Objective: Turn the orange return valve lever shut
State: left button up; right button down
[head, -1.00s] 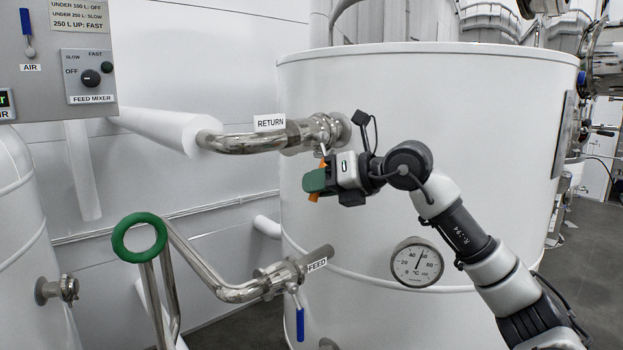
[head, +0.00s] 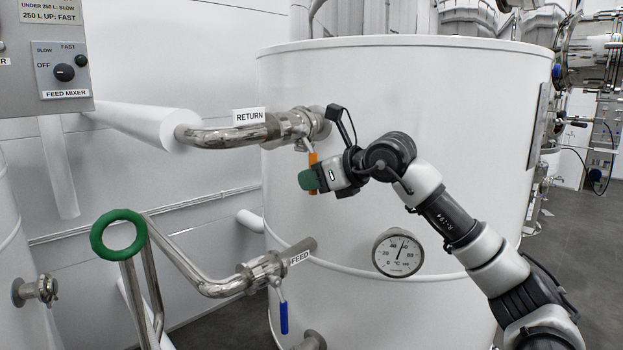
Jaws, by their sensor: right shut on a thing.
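The orange return valve lever (head: 312,159) hangs down below the steel return valve (head: 297,124), beside the RETURN label (head: 249,116). The lever points almost straight down, and its middle is partly hidden by my gripper. My right gripper (head: 311,179), with green fingers, is shut on the lever near its lower part. It reaches in from the right in front of the big white tank (head: 420,110). My left gripper is not in view.
The feed valve with its blue lever (head: 284,318) hangs lower down. A control panel (head: 45,100) is at the upper left.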

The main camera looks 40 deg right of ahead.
dwell(0.3)
jog(key=c, duration=1.1)
grip_release()
jog(key=shift+d, duration=0.1)
jog(key=b+v, duration=0.3)
jog(key=v, duration=0.7)
jog(key=shift+s+d+b, duration=0.2)
jog(key=shift+s+b, duration=0.2)
jog(key=shift+w+a, duration=0.1)
